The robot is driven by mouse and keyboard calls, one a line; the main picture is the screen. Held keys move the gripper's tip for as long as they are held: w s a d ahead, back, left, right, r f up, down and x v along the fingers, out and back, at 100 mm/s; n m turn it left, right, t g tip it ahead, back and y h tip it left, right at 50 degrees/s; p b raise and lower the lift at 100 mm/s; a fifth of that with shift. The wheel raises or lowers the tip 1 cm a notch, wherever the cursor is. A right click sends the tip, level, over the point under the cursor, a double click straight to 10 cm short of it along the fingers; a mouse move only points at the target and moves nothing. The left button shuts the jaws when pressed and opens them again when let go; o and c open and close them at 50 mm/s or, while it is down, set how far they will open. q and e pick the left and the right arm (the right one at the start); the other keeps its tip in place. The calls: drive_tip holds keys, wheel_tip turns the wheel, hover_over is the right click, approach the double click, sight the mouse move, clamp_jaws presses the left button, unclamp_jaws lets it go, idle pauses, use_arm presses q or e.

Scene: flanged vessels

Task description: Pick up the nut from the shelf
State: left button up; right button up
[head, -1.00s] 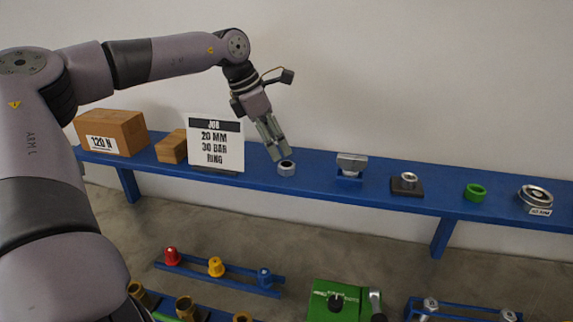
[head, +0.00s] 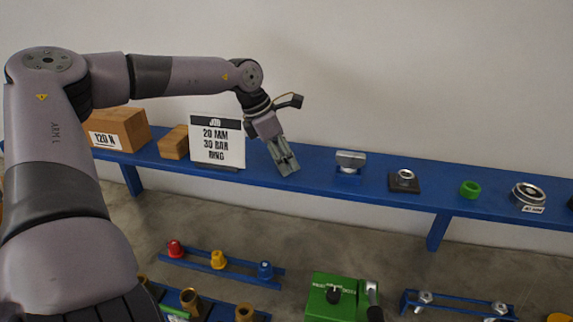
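The blue shelf (head: 325,180) runs along the wall. My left gripper (head: 288,168) points down at the shelf, right of the job sign, with its fingertips at shelf height. The small grey ring-shaped piece, which looks like the nut, stood at this spot a second ago; the fingers now hide it. I cannot tell whether it is between them or how far they are closed. Another small silver ring-like piece (head: 404,175) sits on a dark plate farther right. My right gripper is not in view.
The job sign (head: 217,142) and cardboard boxes (head: 118,128) stand left of the gripper. A silver block (head: 350,160), a green ring (head: 469,189) and a round metal flange (head: 528,194) sit to the right. Below are a green machine (head: 335,297) and a rack of coloured caps (head: 218,260).

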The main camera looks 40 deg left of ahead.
use_arm(q)
drive_tip(key=c, duration=0.9)
drive_tip(key=shift+c, duration=0.3)
drive_tip(key=shift+w+r, duration=0.1)
drive_tip(key=shift+r, duration=0.05)
